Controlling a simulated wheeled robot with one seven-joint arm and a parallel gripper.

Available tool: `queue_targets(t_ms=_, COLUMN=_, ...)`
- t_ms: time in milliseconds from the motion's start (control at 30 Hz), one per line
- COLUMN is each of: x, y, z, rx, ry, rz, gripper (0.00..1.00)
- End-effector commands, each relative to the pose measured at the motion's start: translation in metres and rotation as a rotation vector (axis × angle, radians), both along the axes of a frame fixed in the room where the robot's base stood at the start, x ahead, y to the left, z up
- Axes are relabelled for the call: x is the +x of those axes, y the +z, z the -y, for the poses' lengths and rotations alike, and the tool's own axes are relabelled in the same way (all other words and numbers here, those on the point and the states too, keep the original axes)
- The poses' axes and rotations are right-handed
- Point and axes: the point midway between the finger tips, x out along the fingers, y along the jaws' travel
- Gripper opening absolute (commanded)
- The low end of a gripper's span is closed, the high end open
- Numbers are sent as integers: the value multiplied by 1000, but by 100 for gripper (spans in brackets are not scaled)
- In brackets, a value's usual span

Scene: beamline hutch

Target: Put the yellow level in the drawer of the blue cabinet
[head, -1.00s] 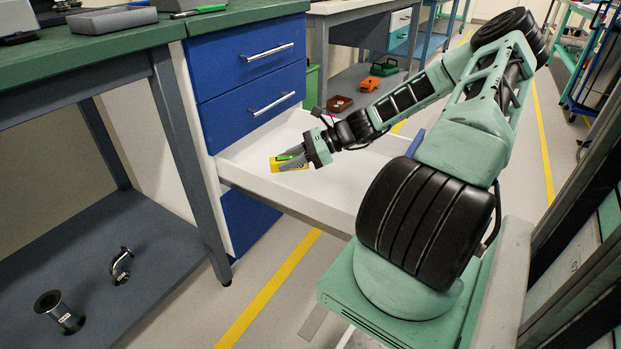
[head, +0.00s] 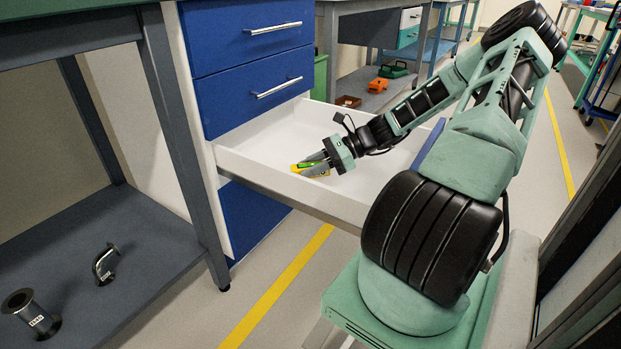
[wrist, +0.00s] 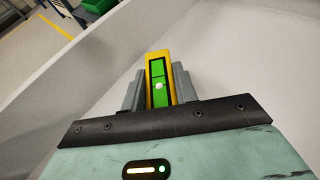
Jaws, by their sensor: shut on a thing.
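The yellow level (head: 318,171) has a green vial face and is held between the fingers of my gripper (head: 312,164). In the wrist view the level (wrist: 158,57) sticks out past the shut fingers (wrist: 158,88), with the white drawer floor beyond it. The blue cabinet (head: 240,70) stands at the centre left with an open drawer (head: 270,178), white inside. My gripper and the level are over the drawer, within its walls. I cannot tell whether the level touches the drawer floor.
The drawer looks empty apart from the level. Two closed blue drawers with bar handles (head: 278,88) are above it. A workbench (head: 70,25) with a lower shelf holding metal pipe fittings (head: 105,265) is at the left. An orange box (head: 377,85) lies behind.

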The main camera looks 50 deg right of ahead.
Motion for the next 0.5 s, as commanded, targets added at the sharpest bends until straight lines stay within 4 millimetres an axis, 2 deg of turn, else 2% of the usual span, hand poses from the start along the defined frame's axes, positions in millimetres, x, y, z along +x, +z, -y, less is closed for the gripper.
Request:
queue_targets(t_ms=33, x=0, y=-13, z=0, rx=3, ry=1, rz=1, gripper=2)
queue_targets(t_ms=100, x=0, y=-19, z=0, rx=2, ry=0, rz=1, gripper=2)
queue_targets(t_ms=300, x=0, y=-18, z=0, rx=0, ry=0, rz=-1, gripper=2)
queue_targets(t_ms=333, x=0, y=-18, z=0, rx=-1, ry=0, rz=-2, gripper=34)
queue_targets(t_ms=367, x=0, y=-18, z=0, rx=-1, ry=0, rz=-2, gripper=43)
queue_targets(t_ms=400, x=0, y=-18, z=0, rx=0, ry=0, rz=-1, gripper=51)
queue_targets(t_ms=500, x=0, y=-18, z=0, rx=0, ry=0, rz=-1, gripper=51)
